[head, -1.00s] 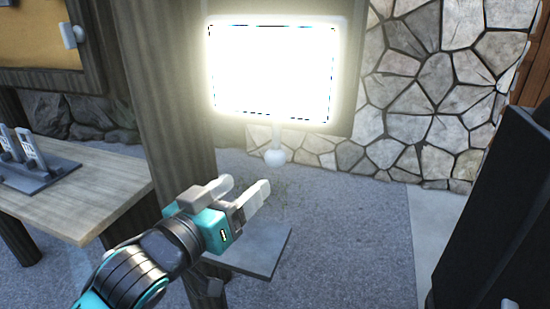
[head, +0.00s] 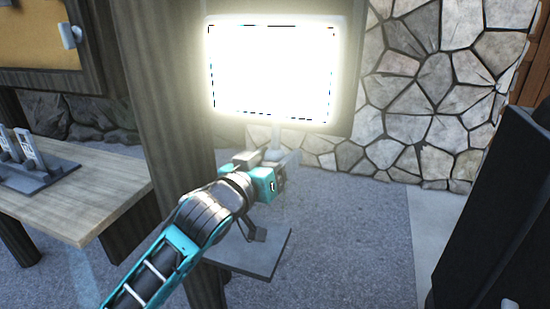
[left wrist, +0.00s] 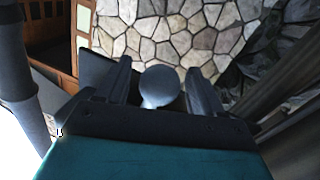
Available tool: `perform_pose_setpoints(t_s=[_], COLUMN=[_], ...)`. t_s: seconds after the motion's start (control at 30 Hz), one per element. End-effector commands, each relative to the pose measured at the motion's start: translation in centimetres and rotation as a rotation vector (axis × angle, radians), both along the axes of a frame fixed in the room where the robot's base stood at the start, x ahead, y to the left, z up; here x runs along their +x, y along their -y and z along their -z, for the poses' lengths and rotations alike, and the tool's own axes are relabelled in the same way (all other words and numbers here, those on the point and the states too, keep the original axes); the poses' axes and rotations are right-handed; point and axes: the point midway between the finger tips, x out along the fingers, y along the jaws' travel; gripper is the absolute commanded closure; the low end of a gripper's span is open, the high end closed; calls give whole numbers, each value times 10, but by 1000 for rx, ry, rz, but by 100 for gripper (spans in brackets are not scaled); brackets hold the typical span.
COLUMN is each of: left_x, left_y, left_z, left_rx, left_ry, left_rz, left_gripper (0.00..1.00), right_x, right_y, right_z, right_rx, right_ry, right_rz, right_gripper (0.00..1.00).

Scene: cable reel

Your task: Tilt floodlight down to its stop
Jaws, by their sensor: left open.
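My left gripper (head: 274,160) is just below the panel at the lower end of this stem, and hides the stem's ball end in the head view. In the left wrist view the round grey ball knob (left wrist: 160,84) sits between the two open fingers of the left gripper (left wrist: 159,66), with gaps visible on both sides. My right gripper is not in view.
A wooden post (head: 150,90) stands close left of the floodlight. A wooden table (head: 85,195) with a grey fixture (head: 40,172) is at the left. A grey plate (head: 255,250) is low under my arm. A dark upright object (head: 495,210) stands at the right. Open floor lies between.

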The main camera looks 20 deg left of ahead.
Motion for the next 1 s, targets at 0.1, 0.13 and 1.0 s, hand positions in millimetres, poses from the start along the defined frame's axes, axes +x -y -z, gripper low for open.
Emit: perform_pose_setpoints(t_s=[0.1, 0.13, 1.0], left_x=[0, 0, 0], left_y=[0, 0, 0], left_z=[0, 0, 0], left_rx=[0, 0, 0], left_ry=[0, 0, 1], left_rz=[0, 0, 0], left_gripper=[33, 34, 100], right_x=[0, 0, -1], right_y=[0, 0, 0], right_z=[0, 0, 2], right_rx=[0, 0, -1], right_ry=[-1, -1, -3], right_rz=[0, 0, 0], right_gripper=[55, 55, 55])
